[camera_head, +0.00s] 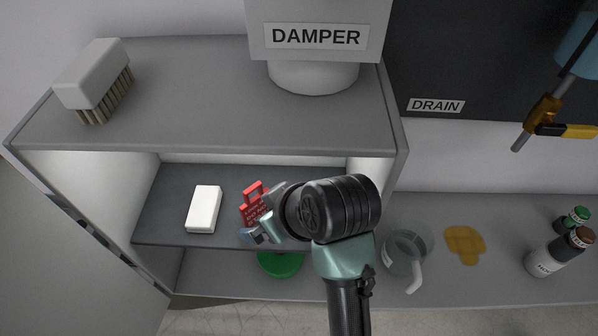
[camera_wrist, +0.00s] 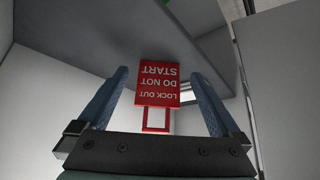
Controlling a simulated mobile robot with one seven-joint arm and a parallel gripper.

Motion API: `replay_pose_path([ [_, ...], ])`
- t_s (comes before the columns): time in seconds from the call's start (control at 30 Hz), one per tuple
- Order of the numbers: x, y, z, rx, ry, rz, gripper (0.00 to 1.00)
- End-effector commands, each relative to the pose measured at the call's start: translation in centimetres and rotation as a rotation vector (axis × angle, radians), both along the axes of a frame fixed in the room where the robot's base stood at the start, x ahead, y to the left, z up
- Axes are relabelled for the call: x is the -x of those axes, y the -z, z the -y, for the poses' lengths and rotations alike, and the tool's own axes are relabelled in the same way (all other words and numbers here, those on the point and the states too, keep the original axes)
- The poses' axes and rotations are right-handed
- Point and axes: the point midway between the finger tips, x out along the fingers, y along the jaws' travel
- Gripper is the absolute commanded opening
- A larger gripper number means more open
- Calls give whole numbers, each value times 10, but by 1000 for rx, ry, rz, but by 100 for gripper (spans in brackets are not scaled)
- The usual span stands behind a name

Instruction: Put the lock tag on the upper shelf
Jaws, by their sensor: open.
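The red lock tag (camera_head: 252,205) is at the upper shelf (camera_head: 172,228) inside the grey cabinet, right of a white box. In the wrist view the tag (camera_wrist: 157,84) shows upside down, with white lettering "LOCK OUT DO NOT START" and a red loop at one end. My gripper (camera_head: 261,217) is at the tag in the head view. In the wrist view my gripper (camera_wrist: 160,95) is open, with one blue finger on each side of the tag and visible gaps between. I cannot tell whether the tag rests fully on the shelf. My gripper partly hides it in the head view.
The white box (camera_head: 203,209) lies on the same shelf. A green round thing (camera_head: 280,264) is below. The cabinet top holds a brush (camera_head: 92,80) and the DAMPER unit (camera_head: 316,40). A clear jug (camera_head: 408,252) and bottles (camera_head: 560,250) stand at right.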

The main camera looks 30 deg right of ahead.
Motion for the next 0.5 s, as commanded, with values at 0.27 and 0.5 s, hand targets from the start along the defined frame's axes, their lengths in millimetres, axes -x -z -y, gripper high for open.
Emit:
replay_pose_path([
  [0.27,61,3,12,0,3,1,100],
  [0.5,86,1,17,0,1,0,100],
])
